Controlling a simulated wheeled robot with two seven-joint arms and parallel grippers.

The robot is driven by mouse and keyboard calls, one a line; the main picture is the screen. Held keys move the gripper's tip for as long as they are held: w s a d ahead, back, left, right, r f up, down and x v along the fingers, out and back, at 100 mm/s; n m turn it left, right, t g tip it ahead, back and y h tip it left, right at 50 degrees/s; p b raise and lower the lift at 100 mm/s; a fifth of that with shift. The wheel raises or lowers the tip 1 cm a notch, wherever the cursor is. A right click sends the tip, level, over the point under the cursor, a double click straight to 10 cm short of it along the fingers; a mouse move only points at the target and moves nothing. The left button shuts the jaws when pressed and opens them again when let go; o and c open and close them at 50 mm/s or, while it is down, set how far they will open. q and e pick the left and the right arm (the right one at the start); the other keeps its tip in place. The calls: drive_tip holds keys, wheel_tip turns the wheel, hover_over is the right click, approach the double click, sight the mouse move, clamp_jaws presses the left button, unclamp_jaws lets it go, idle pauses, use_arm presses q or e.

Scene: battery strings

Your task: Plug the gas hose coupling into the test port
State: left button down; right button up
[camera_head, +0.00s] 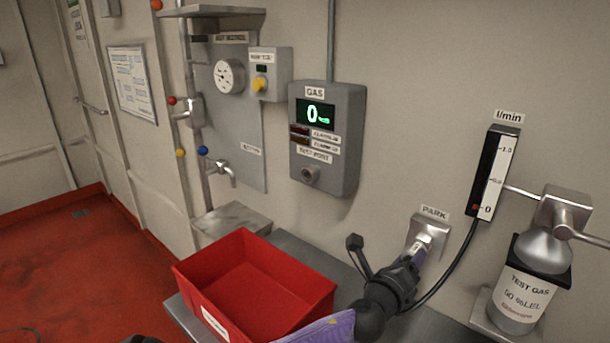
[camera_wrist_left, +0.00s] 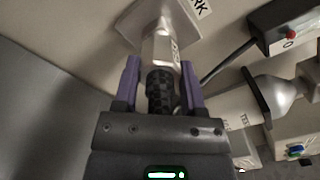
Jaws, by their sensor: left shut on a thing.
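The gas hose coupling (camera_wrist_left: 160,88) shows in the left wrist view as a black knurled grip with a silver body. It is at the PARK holder (camera_head: 432,238), lined up with it. My left gripper (camera_head: 420,254) is at the holder, and its purple fingers (camera_wrist_left: 160,95) are shut on the knurled part, one on each side. Whether the coupling is still fully seated in the holder cannot be told. The test port (camera_head: 310,175) is a round grey fitting low on the grey GAS box (camera_head: 345,150), whose display reads 0; nothing is in it. My right gripper is not in view.
A red bin (camera_head: 255,275) stands on the grey bench below the GAS box. A black hose (camera_head: 462,255) curves from the flow gauge (camera_head: 493,172) down behind my gripper. A test gas bottle (camera_head: 520,300) stands at the right. The wall between box and holder is clear.

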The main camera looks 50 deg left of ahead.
use_arm(q)
drive_tip(key=shift+r, duration=0.15)
drive_tip(key=shift+s+d, duration=0.1)
drive_tip(key=shift+f+p+v, duration=0.2)
drive_tip(key=shift+p+v, duration=0.2)
drive_tip(key=shift+v, duration=0.75)
drive_tip(key=shift+s, duration=0.25)
drive_tip(key=p+v, duration=0.1)
drive_tip(key=v, duration=0.3)
drive_tip(key=shift+s, duration=0.2)
